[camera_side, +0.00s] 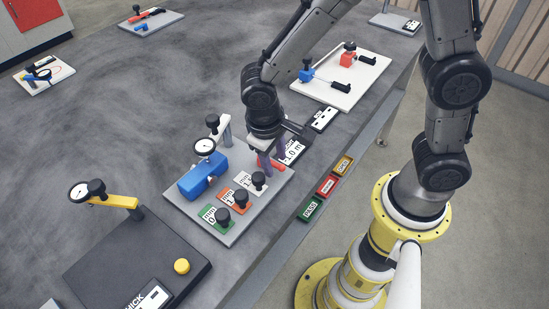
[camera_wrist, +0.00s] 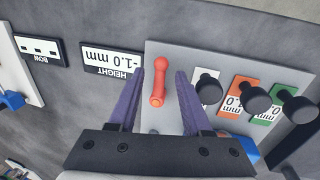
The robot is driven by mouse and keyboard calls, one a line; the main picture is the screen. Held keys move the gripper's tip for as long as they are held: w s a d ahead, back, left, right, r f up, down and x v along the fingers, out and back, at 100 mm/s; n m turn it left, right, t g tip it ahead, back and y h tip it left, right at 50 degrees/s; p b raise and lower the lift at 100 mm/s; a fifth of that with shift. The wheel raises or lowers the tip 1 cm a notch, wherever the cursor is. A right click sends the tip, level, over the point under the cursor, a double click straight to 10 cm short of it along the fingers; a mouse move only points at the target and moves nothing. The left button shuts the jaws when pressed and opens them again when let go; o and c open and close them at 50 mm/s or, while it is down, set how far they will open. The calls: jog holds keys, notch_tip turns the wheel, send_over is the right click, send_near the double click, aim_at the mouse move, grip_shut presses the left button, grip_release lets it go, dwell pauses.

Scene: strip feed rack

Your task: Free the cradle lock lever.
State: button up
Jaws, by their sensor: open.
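The red lever (camera_wrist: 158,85) with a rounded end stands out on the light grey base plate (camera_wrist: 200,55) in the wrist view. In the side view the lever (camera_side: 266,163) shows partly, next to the purple fingers and near the plate's far right corner. My gripper (camera_wrist: 160,78) is open, with one purple finger on each side of the lever in the wrist view. Gaps show on both sides, so the fingers look apart from it. The gripper (camera_side: 275,158) is low over the plate in the side view. How deep the lever sits between the fingers is unclear.
A blue block (camera_side: 203,177) with a dial gauge (camera_side: 205,147) stands on the plate. Black knobs (camera_side: 240,201) stand by green, orange and white labels. A height display (camera_wrist: 110,60) lies beside the plate. PASS and other coloured tags (camera_side: 310,208) line the table edge.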

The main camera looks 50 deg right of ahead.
jog(key=shift+f, duration=0.1)
grip_shut()
jog(key=shift+d, duration=0.15)
dwell(0.4)
jog(key=n, duration=0.1)
jog(key=d+n, duration=0.1)
jog(key=n, duration=0.1)
jog(key=shift+t, duration=0.3)
jog(key=n, duration=0.1)
jog(key=d+n, duration=0.1)
jog(key=n, duration=0.2)
jog(key=shift+w+d+n+t+y, duration=0.2)
jog(key=shift+w+n+t+y, duration=0.1)
jog(key=shift+w+t, duration=0.1)
jog(key=n, duration=0.2)
jog(key=w+d+n, duration=0.1)
jog(key=n, duration=0.1)
jog(key=shift+d+t+y, duration=0.1)
jog(key=shift+t+y, duration=0.2)
jog(key=shift+w+d+n+y, duration=0.15)
jog(key=shift+w+n, duration=0.2)
jog(key=shift+n, duration=0.75)
jog(key=shift+w+d+n+y, duration=0.15)
jog(key=shift+w+n, duration=0.15)
jog(key=shift+n, duration=0.8)
